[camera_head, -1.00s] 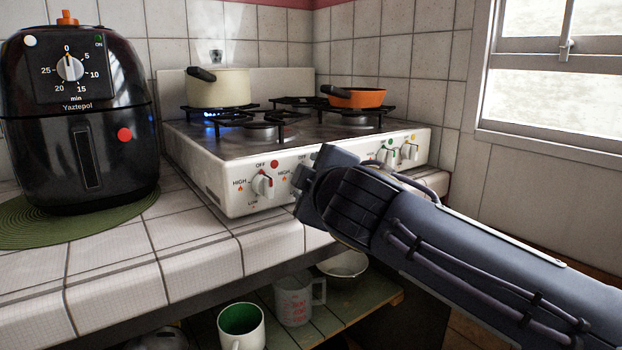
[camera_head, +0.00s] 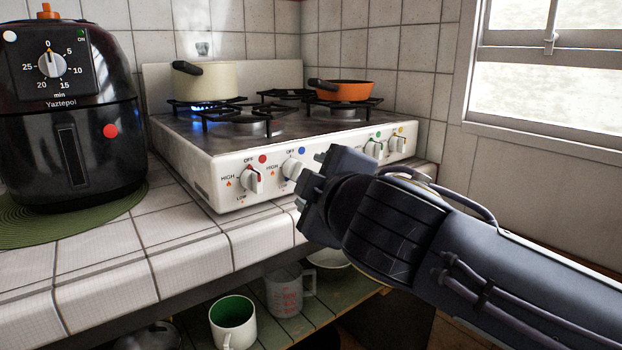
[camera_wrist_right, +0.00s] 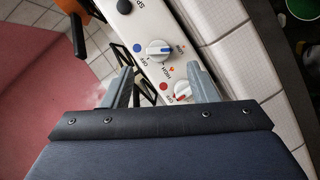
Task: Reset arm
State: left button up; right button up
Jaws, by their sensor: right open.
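My right gripper (camera_head: 322,195) is in front of the white stove (camera_head: 225,175), near its front knobs. In the right wrist view the two fingers (camera_wrist_right: 160,80) are apart with nothing held between them. The knob under the blue dot (camera_head: 292,168) shows between the fingertips in the wrist view (camera_wrist_right: 158,50), apart from them as far as I can tell. The knob under the red dot (camera_head: 252,180) is just left of it; in the wrist view it sits close to the right finger (camera_wrist_right: 182,91). My left gripper is not in view.
A cream pot (camera_head: 212,84) stands over a blue flame at the back left burner. An orange pan (camera_head: 345,91) is at the right. A black air fryer (camera_head: 70,120) stands on the tiled counter (camera_head: 180,228). Mugs (camera_head: 233,320) are on the shelf below.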

jog(key=s+d+f+m+g+h, duration=0.2)
jog(key=s+d+f+m+g, duration=0.15)
jog(key=d+f, duration=0.55)
jog(key=s+d+f+m+g+h, duration=0.1)
jog(key=s+d+f+m+g, duration=0.15)
jog(key=d+f+m, duration=0.45)
jog(key=s+d+f+m+g+y, duration=0.25)
jog(key=s+f+m, duration=0.45)
jog(key=s+f, duration=1)
notch_tip(320, 180, up, 34)
jog(key=g+p, duration=0.1)
jog(key=p, duration=3.3)
jog(key=shift+w+d+r, duration=0.15)
jog(key=shift+w+r, duration=0.05)
jog(key=shift+r, duration=0.05)
